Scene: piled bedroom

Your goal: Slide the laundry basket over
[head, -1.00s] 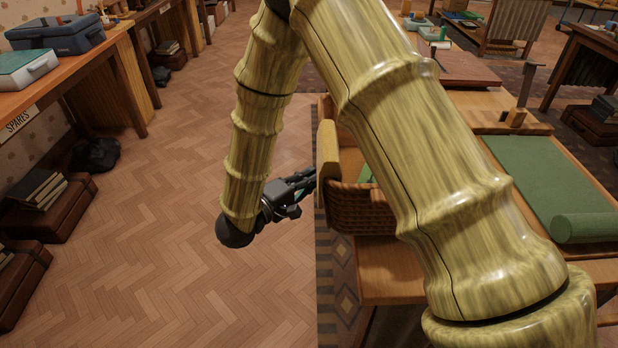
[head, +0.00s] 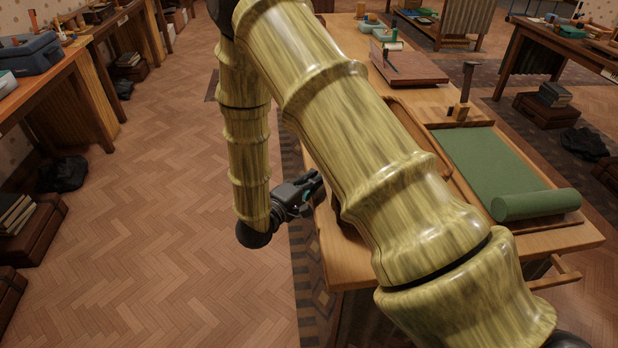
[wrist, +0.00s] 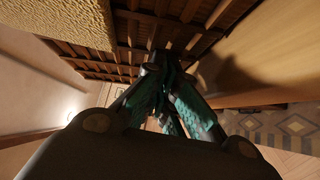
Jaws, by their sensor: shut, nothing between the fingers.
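The laundry basket shows in the wrist view as brown woven slats (wrist: 125,32) with a tan, rough-textured part at the upper left. In the head view it is almost wholly hidden behind my arm, at the left side of the wooden table (head: 355,272). My gripper (head: 318,182) is low at the table's left edge, by the basket. In the wrist view its teal-padded fingers (wrist: 163,72) are together, empty, with tips close to the slats. I cannot tell whether they touch.
A green mat (head: 490,165) with a rolled end, a brown board (head: 408,68) and an upright wooden tool (head: 465,90) are on the table. A patterned rug (head: 308,275) lies beneath. Open parquet floor (head: 165,200) stretches left, toward a bench with cases beneath.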

